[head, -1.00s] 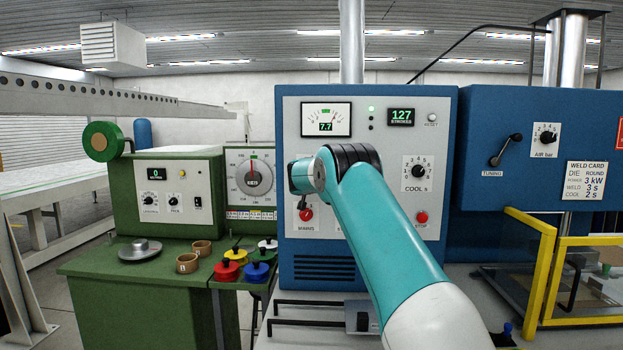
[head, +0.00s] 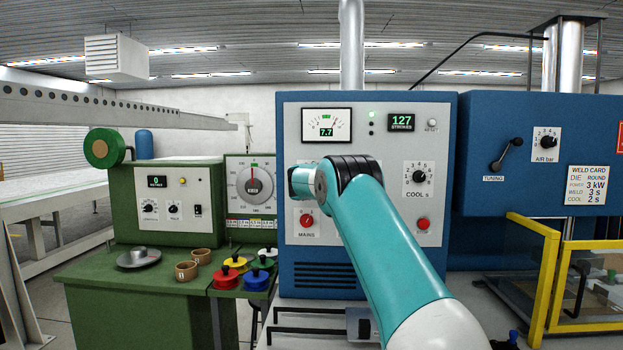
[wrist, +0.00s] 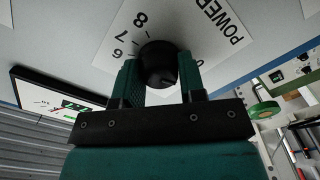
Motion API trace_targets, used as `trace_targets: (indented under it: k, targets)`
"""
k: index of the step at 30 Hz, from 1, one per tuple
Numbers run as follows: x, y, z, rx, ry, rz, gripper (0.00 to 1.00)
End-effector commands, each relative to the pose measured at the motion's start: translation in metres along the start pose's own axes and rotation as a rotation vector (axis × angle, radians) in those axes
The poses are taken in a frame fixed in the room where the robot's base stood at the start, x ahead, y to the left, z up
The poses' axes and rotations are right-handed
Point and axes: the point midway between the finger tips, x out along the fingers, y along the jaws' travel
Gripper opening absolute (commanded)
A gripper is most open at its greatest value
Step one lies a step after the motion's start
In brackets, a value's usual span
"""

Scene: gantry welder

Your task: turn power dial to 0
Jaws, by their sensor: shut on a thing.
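The black power dial (wrist: 158,62) shows in the wrist view on a white plate marked POWER, with numbers such as 6, 7 and 8 around it. My gripper (wrist: 160,75) is shut on the dial, with one green finger on each side. The dial's pointer cannot be made out. In the head view my teal arm hides the dial and the gripper fingers. The meter (head: 327,125) on the blue cabinet's front shows 7.7.
The red MAINS switch (head: 307,221), COOL dial (head: 419,177) and red stop button (head: 423,224) sit on the same panel around my arm. A yellow guard frame (head: 541,270) stands at the right. A green bench (head: 110,270) with colored pots is at left.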

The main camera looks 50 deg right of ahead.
Motion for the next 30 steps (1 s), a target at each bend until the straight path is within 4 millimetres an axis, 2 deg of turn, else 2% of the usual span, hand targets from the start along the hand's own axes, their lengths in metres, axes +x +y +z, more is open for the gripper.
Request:
trace_targets:
  k: [12,30]
  targets:
    - [-0.0001,-0.0016,0.0005,-0.224,-0.001,-0.002,0.14]
    - [-0.0001,-0.002,0.0006,-0.27,-0.001,-0.002,0.14]
